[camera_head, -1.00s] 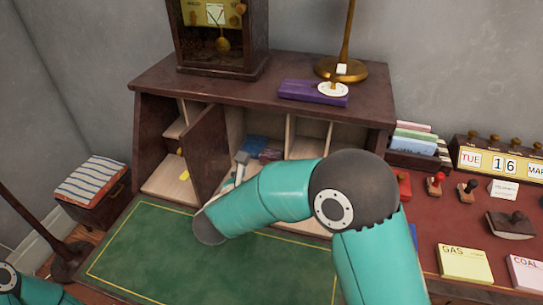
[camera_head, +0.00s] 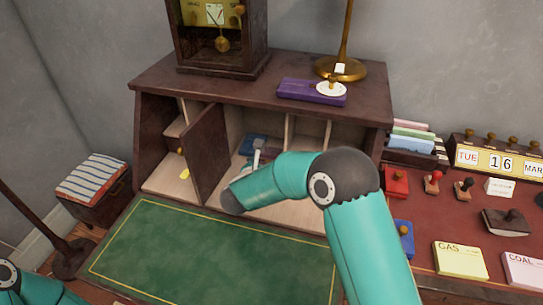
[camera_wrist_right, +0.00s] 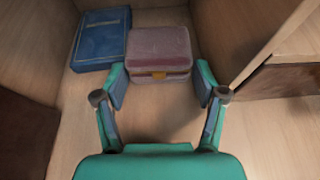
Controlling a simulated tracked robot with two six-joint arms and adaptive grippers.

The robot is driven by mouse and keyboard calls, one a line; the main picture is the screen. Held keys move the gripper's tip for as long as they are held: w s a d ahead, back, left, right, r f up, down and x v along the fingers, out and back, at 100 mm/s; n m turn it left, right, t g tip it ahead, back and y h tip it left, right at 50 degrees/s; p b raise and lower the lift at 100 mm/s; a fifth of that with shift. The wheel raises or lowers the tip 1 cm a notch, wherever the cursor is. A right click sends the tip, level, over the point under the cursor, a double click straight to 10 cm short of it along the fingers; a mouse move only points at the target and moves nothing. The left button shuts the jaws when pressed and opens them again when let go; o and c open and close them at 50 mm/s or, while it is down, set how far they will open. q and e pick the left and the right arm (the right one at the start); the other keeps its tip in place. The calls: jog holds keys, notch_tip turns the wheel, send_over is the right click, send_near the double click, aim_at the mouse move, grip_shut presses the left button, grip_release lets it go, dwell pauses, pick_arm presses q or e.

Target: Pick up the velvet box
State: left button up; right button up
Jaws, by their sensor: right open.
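The velvet box (camera_wrist_right: 160,50), dusky red with a small orange-gold clasp, sits on the pale wooden floor of a desk compartment in the right wrist view. In the head view only a little dark red of it (camera_head: 272,151) seems to show behind my arm. My right gripper (camera_wrist_right: 161,82) is open, with one fingertip on each side of the box's near end. I cannot tell whether the fingers touch it. In the head view my right gripper (camera_head: 257,160) is small and partly hidden in the compartment. My left gripper is out of view.
A blue book (camera_wrist_right: 101,40) lies just left of the box. An open dark wooden door (camera_head: 209,153) stands left of the compartment, and wooden walls enclose it. The green desk mat (camera_head: 200,255) is clear. A purple case (camera_head: 311,92) lies on the desk top.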

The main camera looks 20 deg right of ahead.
jog(key=c, duration=0.8)
